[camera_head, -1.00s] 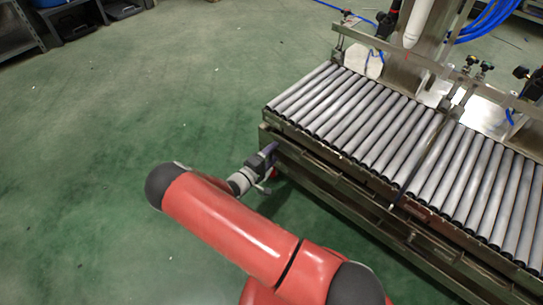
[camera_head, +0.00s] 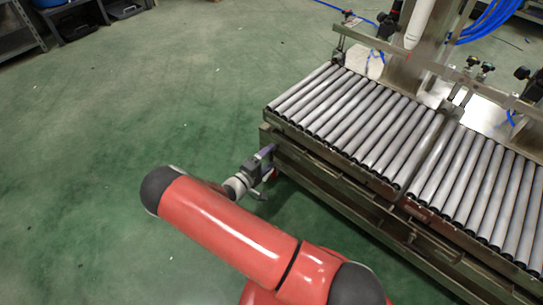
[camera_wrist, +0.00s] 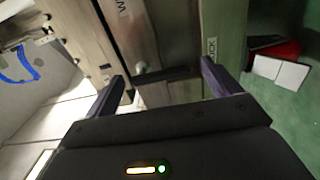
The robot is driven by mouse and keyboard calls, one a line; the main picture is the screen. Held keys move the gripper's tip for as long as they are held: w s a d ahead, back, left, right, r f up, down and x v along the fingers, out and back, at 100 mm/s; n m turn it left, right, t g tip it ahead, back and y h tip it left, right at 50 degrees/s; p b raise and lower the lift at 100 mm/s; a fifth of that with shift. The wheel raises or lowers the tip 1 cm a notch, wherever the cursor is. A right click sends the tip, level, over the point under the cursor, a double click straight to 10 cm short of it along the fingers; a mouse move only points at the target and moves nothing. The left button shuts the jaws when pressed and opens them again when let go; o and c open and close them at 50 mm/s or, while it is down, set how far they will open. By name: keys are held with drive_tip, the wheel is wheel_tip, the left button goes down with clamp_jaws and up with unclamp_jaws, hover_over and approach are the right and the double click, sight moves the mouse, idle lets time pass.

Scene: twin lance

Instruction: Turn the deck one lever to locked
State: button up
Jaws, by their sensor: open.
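My gripper (camera_head: 262,160) is at the near left corner of the roller conveyor, beside its frame, in the head view. In the wrist view my gripper (camera_wrist: 163,86) is open, with its two dark fingers apart. A dark bar (camera_wrist: 168,75), which looks like the lever, lies crosswise between the fingertips. I cannot tell whether the fingers touch it. A label that seems to read LOCK (camera_wrist: 212,48) is on the metal beside the right finger. The lever cannot be made out in the head view.
The roller conveyor (camera_head: 350,115) fills the right side of the head view. Its lower frame rail (camera_head: 335,190) runs along the near side. Blue hoses (camera_head: 480,25) lie behind. Green floor (camera_head: 120,110) at the left is clear. Shelving (camera_head: 20,35) stands at the far left.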

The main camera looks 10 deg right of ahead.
drive_tip(key=v, duration=0.5)
drive_tip(key=shift+s+a, duration=0.25)
drive_tip(key=shift+a, duration=0.1)
drive_tip(key=s+d+r+m+g+y+p, duration=0.1)
drive_tip(key=s+d+r+m+g+y, duration=0.2)
drive_tip(key=r, duration=0.5)
drive_tip(key=s+d+r+m+g+y+p, duration=0.1)
drive_tip(key=s+d+r+m+g+p, duration=0.2)
drive_tip(key=r, duration=0.5)
drive_tip(key=s+d+r+m+g+y, duration=0.1)
drive_tip(key=s+d+r+g+y, duration=0.15)
drive_tip(key=r+g, duration=0.4)
drive_tip(key=s+r+t+y+p, duration=0.2)
drive_tip(key=s+r+t+y, duration=0.1)
drive_tip(key=s+r, duration=0.6)
drive_tip(key=s+a+r+t+y+p, duration=0.1)
drive_tip(key=s+r+t+y, duration=0.3)
drive_tip(key=s+r, duration=0.5)
wheel_tip(320, 180, up, 5)
drive_tip(key=shift+f+y+p, duration=0.2)
drive_tip(key=shift+y+p, duration=0.2)
drive_tip(key=shift+y, duration=0.15)
